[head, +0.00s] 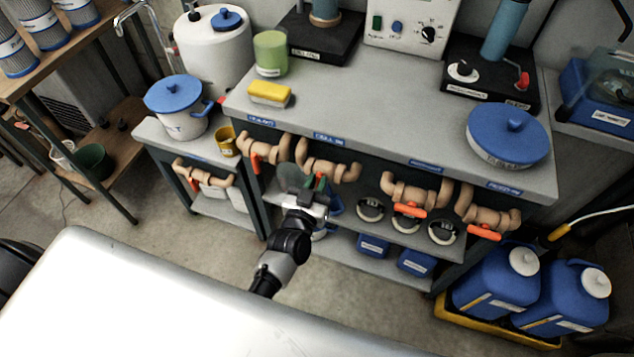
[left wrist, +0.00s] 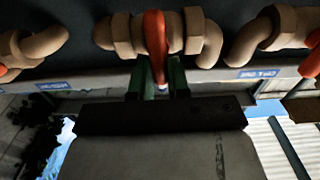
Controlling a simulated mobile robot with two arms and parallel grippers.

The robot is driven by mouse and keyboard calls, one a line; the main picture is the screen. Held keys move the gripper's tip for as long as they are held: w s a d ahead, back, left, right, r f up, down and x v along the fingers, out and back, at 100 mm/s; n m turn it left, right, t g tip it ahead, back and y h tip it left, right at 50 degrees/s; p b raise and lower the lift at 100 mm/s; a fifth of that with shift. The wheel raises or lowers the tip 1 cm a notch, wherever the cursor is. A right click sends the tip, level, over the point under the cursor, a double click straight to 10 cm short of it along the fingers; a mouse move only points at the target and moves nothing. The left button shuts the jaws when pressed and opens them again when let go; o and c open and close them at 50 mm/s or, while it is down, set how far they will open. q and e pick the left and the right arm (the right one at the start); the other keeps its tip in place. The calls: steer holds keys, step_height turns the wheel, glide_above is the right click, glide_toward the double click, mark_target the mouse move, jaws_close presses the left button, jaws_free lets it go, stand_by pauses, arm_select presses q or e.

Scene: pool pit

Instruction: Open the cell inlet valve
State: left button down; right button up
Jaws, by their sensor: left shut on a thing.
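The cell inlet valve (head: 328,167) is a tan pipe fitting under the bench's front edge, below a blue label that seems to read "CELL IN". Its orange-red handle (left wrist: 155,42) runs across the pipe in the left wrist view and points out toward my gripper. My left gripper (head: 316,187) is at this valve. In the left wrist view its two green fingers (left wrist: 156,78) are shut on the handle's end, one on each side. In the head view the gripper partly hides the handle. My right gripper is not in view.
Similar valves sit left (head: 264,150) and right (head: 416,192) along the bench (head: 390,115) edge.

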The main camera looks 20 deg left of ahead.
arm_select(q)
steer(key=n+b, duration=0.1)
steer(key=n, duration=0.5)
steer(key=a+f+n, duration=0.1)
steer(key=n, duration=0.4)
steer(key=f+n+b, duration=0.1)
steer(key=n, duration=0.5)
steer(key=shift+a+n+b, duration=0.3)
steer(key=shift+a, duration=0.1)
stand_by(0.5)
steer(key=c, duration=1.1)
jaws_free()
steer(key=s, duration=0.5)
steer(key=s+b, duration=0.1)
steer(key=s, duration=0.4)
steer(key=shift+s+a, duration=0.2)
steer(key=shift+s, duration=0.2)
